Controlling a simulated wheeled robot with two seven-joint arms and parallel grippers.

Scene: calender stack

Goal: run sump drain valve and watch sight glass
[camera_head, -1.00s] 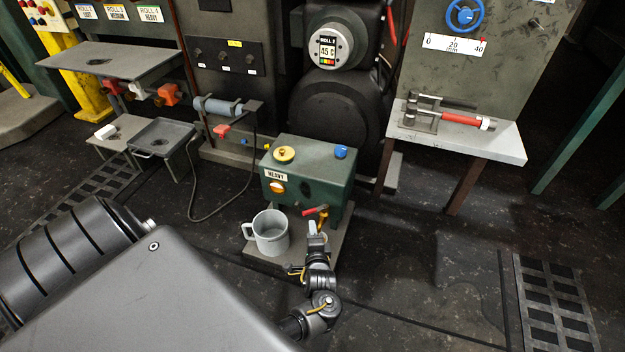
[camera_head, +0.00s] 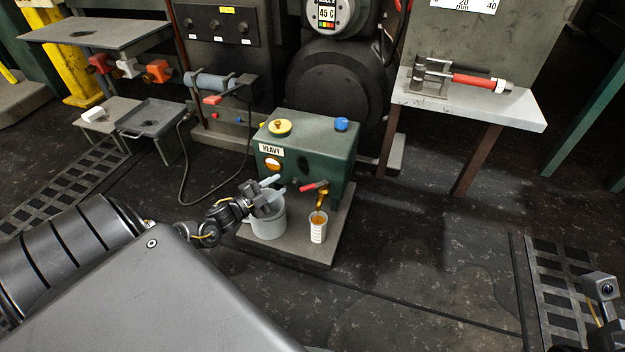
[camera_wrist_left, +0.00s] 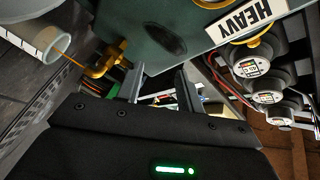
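The green sump box (camera_head: 325,147) bears a HEAVY label and a round amber sight glass (camera_head: 273,165) on its front. The drain valve's red handle (camera_head: 313,186) sits above a brass spout (camera_wrist_left: 105,62). An amber stream runs from the spout into a white marked cup (camera_head: 318,232), which holds amber liquid; the cup also shows in the left wrist view (camera_wrist_left: 38,42). My left gripper (camera_head: 274,185) is open and empty, left of the valve, in front of the box and over the grey jug (camera_head: 268,226), partly hiding it.
The jug and cup stand on a grey base plate (camera_head: 325,250). A side table (camera_head: 520,110) holds a red-handled tool (camera_head: 470,81) at right. A grey tray (camera_head: 158,118) stands at left. Part of my right arm (camera_head: 600,287) shows at lower right; the floor between is clear.

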